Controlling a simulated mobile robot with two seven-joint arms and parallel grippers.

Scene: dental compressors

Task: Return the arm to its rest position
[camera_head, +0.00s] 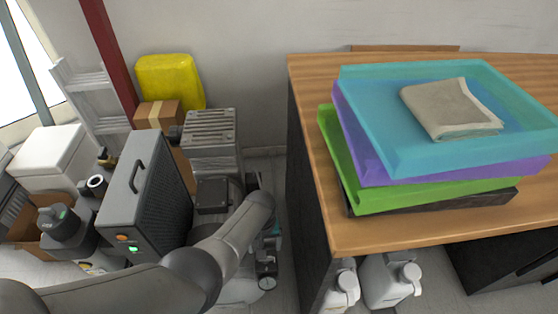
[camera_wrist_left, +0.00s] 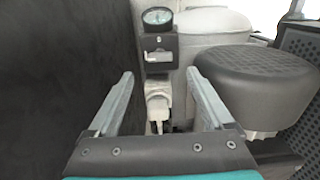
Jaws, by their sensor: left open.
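My left arm (camera_head: 200,270) reaches in from the bottom left of the head view, over the floor equipment. Its gripper is mostly hidden behind the arm there. In the left wrist view my left gripper (camera_wrist_left: 160,82) is open, with nothing between its two fingers. Ahead of it is a round pressure gauge (camera_wrist_left: 157,16) on a black switch box (camera_wrist_left: 160,52), with a pale fitting (camera_wrist_left: 157,100) below. The gauge also shows at the lower middle of the head view (camera_head: 267,283). My right gripper is not in view.
A dark-topped compressor part (camera_wrist_left: 257,82) stands right of the fingers, and a dark wall or panel (camera_wrist_left: 60,80) is close on the left. A wooden-topped desk (camera_head: 300,100) holds stacked trays (camera_head: 375,160) and a folded cloth (camera_head: 450,107). White jugs (camera_head: 388,283) stand below it.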

